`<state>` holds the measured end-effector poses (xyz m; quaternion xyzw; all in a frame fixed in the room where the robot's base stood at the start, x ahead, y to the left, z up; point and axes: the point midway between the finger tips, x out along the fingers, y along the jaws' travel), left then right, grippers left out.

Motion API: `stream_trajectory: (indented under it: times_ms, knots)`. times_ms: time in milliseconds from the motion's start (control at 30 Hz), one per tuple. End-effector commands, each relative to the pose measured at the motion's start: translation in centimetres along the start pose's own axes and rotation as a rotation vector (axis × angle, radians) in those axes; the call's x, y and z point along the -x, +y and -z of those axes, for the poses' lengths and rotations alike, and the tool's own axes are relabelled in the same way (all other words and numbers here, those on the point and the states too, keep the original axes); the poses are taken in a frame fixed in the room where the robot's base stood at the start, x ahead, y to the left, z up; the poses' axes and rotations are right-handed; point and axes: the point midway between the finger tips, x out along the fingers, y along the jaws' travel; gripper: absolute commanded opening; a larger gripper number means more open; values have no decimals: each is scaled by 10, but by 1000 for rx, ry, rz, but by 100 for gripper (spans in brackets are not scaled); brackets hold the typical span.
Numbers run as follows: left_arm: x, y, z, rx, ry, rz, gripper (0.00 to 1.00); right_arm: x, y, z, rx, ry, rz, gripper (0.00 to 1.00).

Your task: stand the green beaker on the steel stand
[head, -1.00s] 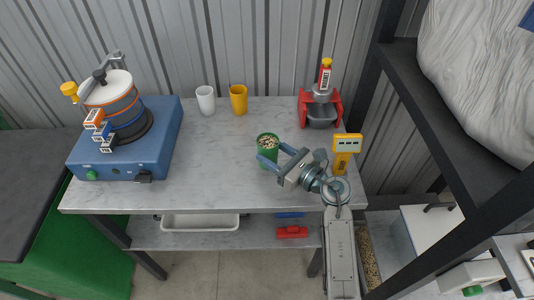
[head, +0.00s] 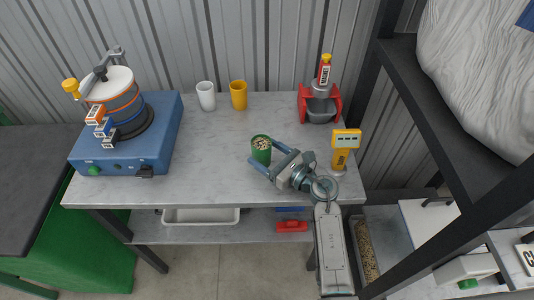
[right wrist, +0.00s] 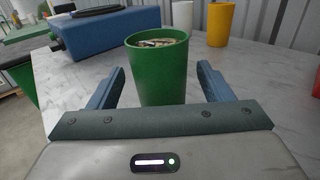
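The green beaker (head: 261,155), filled with pale pellets, stands upright on the grey worktable (head: 215,160). My right gripper (head: 265,151) reaches in low from the right, its blue fingers on either side of the beaker. In the right wrist view the beaker (right wrist: 160,72) is between the fingers (right wrist: 160,85), with a narrow gap on each side, so the gripper is open. I cannot clearly pick out a steel stand; my right arm covers part of the table's right front. My left gripper is not in view.
A blue machine (head: 165,130) with a lidded drum fills the table's left. A white cup (head: 206,96) and a yellow cup (head: 239,96) stand at the back. A red holder (head: 304,104) and a yellow display unit (head: 345,140) are at right. The table's middle is clear.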

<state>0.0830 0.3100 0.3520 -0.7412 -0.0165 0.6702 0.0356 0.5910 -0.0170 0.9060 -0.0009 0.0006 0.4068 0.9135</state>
Motion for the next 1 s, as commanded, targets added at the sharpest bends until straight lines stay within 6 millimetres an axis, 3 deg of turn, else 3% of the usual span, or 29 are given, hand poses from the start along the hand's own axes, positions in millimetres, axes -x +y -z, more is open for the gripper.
stream_trajectory:
  times_ms: [367,800,1000]
  knots:
    - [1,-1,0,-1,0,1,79,3,0,-2,0,1,1,73]
    - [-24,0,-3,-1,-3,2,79,91,0,1,4,3,0,73]
    - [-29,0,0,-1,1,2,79,115,0,-1,2,2,0,73]
